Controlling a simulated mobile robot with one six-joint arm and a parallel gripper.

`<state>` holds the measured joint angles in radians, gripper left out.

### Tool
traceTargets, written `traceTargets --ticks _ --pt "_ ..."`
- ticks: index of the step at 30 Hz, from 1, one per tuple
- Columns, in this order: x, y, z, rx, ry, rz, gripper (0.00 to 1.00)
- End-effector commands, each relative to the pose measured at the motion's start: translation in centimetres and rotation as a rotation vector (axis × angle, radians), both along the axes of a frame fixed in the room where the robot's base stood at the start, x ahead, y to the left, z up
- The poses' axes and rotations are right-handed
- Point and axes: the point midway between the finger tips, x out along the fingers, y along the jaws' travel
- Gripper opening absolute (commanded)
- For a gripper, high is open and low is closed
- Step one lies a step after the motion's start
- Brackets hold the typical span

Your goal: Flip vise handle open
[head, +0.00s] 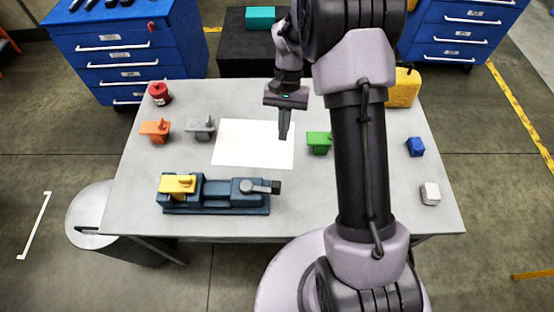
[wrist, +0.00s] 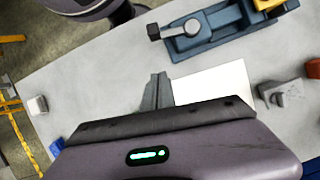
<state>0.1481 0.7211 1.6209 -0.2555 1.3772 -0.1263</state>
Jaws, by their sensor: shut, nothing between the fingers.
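The blue vise (head: 215,205) lies on the near left part of the table, with a yellow piece (head: 178,185) at its left end. Its grey handle (head: 258,186) ends in a dark knob (head: 276,187) at the right end of the vise. The wrist view shows the handle (wrist: 181,28) and the vise body (wrist: 225,25) at the top. My gripper (head: 284,135) is shut and empty, pointing down above the right part of the white sheet, beyond and apart from the handle. Its fingers (wrist: 157,90) also show in the wrist view.
A white sheet (head: 240,155) lies mid-table. Orange (head: 155,129), grey (head: 201,126) and green (head: 318,141) pieces stand around it. A red can (head: 159,93) is at the far left; blue (head: 415,146) and white (head: 430,193) blocks are at the right. Blue drawer cabinets (head: 125,60) stand behind.

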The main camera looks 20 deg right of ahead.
Motion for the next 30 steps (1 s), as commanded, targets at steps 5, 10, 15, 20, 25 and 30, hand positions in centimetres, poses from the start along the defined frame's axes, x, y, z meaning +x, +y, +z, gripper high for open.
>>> traceTargets --ticks 5,10,15,20,25,30 --pt "0.0 0.0 -0.1 0.000 -0.001 0.000 0.00" --pt "-0.7 0.4 -2.0 0.001 0.002 0.000 0.00" --pt "-1.9 1.0 -5.5 0.001 0.002 0.000 0.00" --pt "-3.1 1.6 -8.8 0.000 0.001 0.000 0.00" --pt "-5.2 2.8 -9.4 0.001 -0.001 0.001 0.00" --pt "-6.6 3.5 -9.3 -0.001 -0.002 0.000 0.00"
